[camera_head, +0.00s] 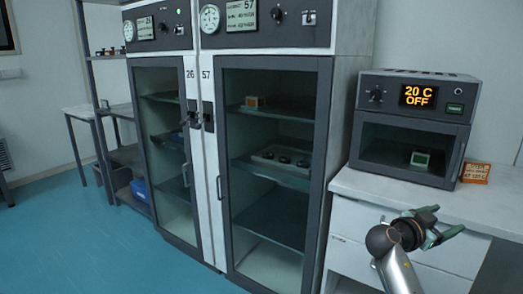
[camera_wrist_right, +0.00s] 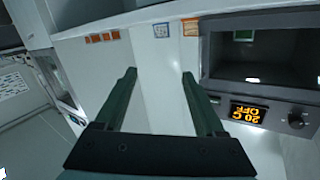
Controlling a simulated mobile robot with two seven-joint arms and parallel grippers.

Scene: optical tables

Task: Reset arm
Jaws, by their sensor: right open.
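My right gripper (camera_head: 441,226) is at the lower right of the head view, in front of the white counter and below the small oven. It is open and empty. In the right wrist view, the two green fingers of the right gripper (camera_wrist_right: 158,75) stand apart with nothing between them. My right arm comes up from the bottom edge of the head view. My left gripper is not in view.
A small oven (camera_head: 413,119) reading "20 C OFF" stands on the counter (camera_head: 365,188), beside an orange sign (camera_head: 475,173). Two tall glass-door cabinets (camera_head: 270,180) stand left, doors shut. Blue floor (camera_head: 90,240) is clear at lower left.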

